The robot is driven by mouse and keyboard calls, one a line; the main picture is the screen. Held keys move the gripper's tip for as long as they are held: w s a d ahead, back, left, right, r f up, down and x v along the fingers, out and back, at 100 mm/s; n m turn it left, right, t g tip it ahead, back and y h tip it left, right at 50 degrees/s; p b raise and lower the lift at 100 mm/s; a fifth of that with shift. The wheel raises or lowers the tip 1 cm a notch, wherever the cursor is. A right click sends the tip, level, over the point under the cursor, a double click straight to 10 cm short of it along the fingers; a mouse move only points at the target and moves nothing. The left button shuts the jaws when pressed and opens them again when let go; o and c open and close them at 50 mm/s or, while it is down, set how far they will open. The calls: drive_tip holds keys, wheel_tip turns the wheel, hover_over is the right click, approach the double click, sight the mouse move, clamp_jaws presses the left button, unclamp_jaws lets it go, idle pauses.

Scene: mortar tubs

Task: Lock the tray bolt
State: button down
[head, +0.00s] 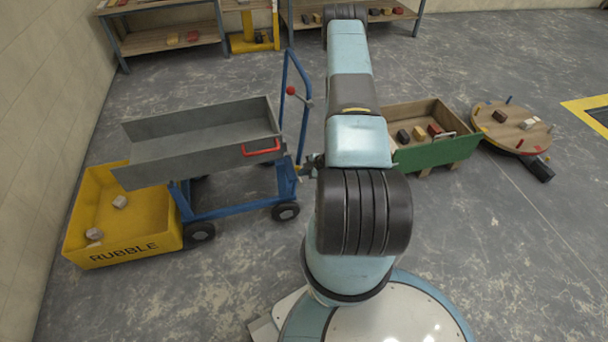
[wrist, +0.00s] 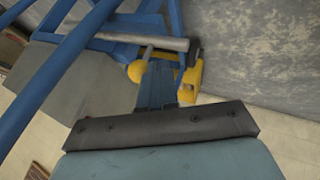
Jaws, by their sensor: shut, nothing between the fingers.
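The grey tray (head: 200,140) rests level on the blue wheeled cart (head: 235,208), with a red handle (head: 261,148) on its side. My gripper (head: 311,163) is at the cart's right end, partly hidden by my arm. In the wrist view my gripper (wrist: 160,80) is shut and holds nothing. A yellow ball knob (wrist: 138,71) shows just left of the fingers, and a yellow bracket (wrist: 191,74) just right of them. A grey metal rod (wrist: 150,42) lies beyond. These look like the bolt parts; I cannot tell whether the fingers touch them or how the bolt sits.
A red-knobbed lever (head: 291,91) is on the cart's blue push frame (head: 304,110). A yellow rubble bin (head: 120,240) stands under the tray's left end. A green-fronted crate (head: 440,152) and a round wooden board (head: 512,130) lie right. The floor in front is clear.

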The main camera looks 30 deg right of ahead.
drive_tip(key=shift+w+d, duration=0.25)
drive_tip(key=shift+w, duration=0.65)
drive_tip(key=shift+w+d, duration=0.25)
drive_tip(key=shift+w, duration=0.7)
drive_tip(key=shift+w+d, duration=0.25)
drive_tip(key=shift+w, duration=0.65)
drive_tip(key=s+d+r, duration=0.3)
drive_tip(key=s+r, duration=0.4)
drive_tip(key=s, duration=0.2)
drive_tip(key=shift+s, duration=0.3)
drive_tip(key=shift+f, duration=0.1)
